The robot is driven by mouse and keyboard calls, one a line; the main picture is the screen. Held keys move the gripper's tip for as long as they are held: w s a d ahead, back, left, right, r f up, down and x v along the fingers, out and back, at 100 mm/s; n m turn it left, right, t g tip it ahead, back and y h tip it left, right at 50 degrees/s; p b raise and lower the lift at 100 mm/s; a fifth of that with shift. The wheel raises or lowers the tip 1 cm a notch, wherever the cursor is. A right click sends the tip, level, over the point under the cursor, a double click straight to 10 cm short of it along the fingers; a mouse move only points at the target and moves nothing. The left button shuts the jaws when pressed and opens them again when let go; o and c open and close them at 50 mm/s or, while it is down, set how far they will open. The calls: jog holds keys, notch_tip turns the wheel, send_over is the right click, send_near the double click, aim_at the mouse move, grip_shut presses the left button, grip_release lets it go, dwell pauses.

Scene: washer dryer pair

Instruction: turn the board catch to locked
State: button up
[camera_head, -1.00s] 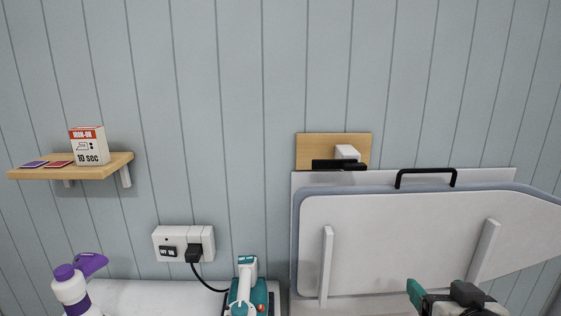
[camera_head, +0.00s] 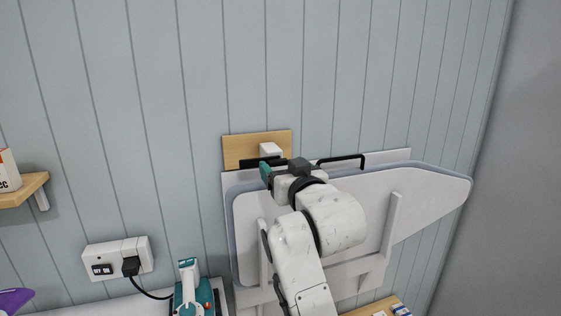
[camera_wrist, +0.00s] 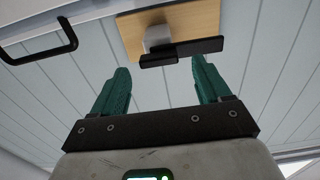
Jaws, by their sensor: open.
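The board catch is a black bar (camera_head: 249,163) with a white block (camera_head: 270,149), on a wooden plate (camera_head: 238,149) on the wall. The bar lies roughly level across the top edge of the ironing board (camera_head: 425,185). In the wrist view the black bar (camera_wrist: 190,50) and white block (camera_wrist: 157,38) show beyond my fingertips. My gripper (camera_wrist: 160,68) is open and empty, with its two green fingers apart and the catch ahead of the gap. In the head view my gripper (camera_head: 267,174) is just below the catch; contact cannot be told.
A black handle (camera_head: 342,160) stands on the board's top edge, right of the catch; it also shows in the wrist view (camera_wrist: 45,42). A socket (camera_head: 117,258), an iron (camera_head: 189,285) and a shelf (camera_head: 22,190) are at left. The wall above is clear.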

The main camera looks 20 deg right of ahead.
jog(key=shift+w, duration=1.05)
jog(key=shift+c, duration=0.2)
grip_shut()
